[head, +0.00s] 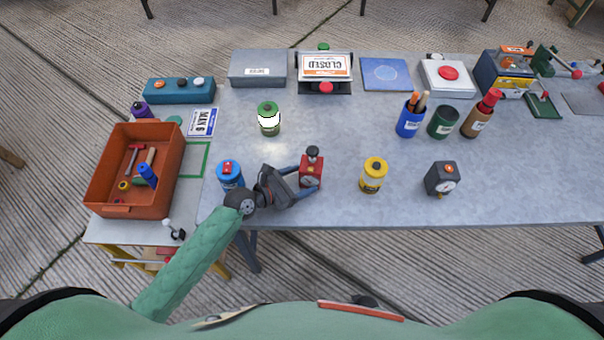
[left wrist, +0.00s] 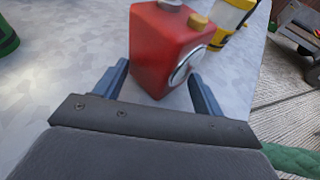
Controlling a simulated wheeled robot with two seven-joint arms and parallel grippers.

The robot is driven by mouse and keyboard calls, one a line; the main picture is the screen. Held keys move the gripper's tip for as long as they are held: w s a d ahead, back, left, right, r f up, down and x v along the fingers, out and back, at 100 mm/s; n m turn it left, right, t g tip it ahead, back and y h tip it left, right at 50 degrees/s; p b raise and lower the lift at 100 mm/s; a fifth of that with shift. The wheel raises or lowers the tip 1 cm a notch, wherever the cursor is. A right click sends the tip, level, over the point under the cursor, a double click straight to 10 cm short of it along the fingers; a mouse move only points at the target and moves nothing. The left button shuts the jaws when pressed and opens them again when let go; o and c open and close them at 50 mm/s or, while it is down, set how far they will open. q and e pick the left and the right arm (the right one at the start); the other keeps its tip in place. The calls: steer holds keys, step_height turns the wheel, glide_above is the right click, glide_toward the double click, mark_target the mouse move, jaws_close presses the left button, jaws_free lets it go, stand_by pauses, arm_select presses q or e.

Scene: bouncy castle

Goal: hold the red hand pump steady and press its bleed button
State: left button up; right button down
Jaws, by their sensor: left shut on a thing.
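The red hand pump (head: 311,174) stands upright near the front edge of the grey table, with a dark knob on top and a round gauge on its front. In the left wrist view the red pump (left wrist: 162,50) sits between my fingers, with a grey cap and a small brass-coloured button (left wrist: 198,20) on its top. My left gripper (head: 299,182) reaches it from the left and is shut on its body; its blue fingers also show in the left wrist view (left wrist: 161,84). The top of the pump is cut off there. My right gripper is in neither view.
A blue container (head: 230,175) stands close to my left wrist. A yellow container (head: 373,176) and a dark gauge box (head: 442,178) stand to the pump's right. A green container (head: 268,120) is behind. An orange tray (head: 112,190) sits left. The table's middle is clear.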

arm_select(q)
jaws_close()
